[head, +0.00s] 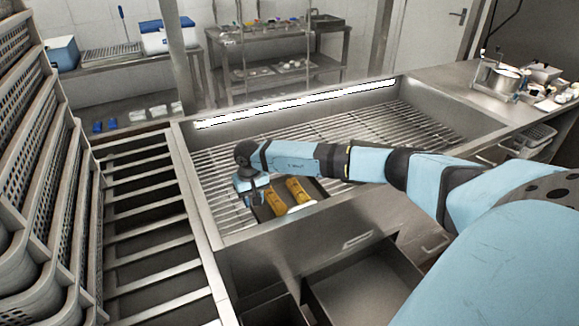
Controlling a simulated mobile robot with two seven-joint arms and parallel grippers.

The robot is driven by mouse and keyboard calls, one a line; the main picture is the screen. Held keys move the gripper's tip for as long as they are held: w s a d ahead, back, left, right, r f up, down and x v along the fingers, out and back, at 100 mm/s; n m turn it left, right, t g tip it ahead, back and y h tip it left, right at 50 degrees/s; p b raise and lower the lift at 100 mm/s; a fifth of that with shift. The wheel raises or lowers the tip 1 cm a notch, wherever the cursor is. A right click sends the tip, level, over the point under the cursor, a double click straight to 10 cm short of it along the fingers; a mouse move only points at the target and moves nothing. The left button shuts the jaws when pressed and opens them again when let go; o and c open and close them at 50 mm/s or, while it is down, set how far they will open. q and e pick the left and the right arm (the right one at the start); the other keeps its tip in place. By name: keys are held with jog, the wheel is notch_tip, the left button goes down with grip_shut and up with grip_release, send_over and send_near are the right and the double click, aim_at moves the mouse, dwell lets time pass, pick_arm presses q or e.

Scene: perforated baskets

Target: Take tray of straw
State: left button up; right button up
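A small dark tray (315,187) lies on the metal grill bars inside the steel basin, close to its front edge. Two yellow-brown bundles (275,203) (297,190), which look like the straw, lie side by side in it, with pale ends toward the front. My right arm reaches in from the right above the grill. My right gripper (250,200) points down at the tray's left edge. Its fingers are small and dark here, so I cannot tell whether they grip the rim. The arm and gripper hide part of the tray's back and left side. My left gripper is out of view.
Stacked grey perforated baskets (40,150) stand tall at the left. A slatted metal rack (150,210) lies between them and the basin (205,225). An open steel drawer (365,285) is in front. The rear grill is bare.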

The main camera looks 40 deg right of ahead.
jog(key=f, duration=0.5)
jog(key=shift+w+f, duration=0.2)
jog(key=shift+f, duration=0.2)
grip_shut()
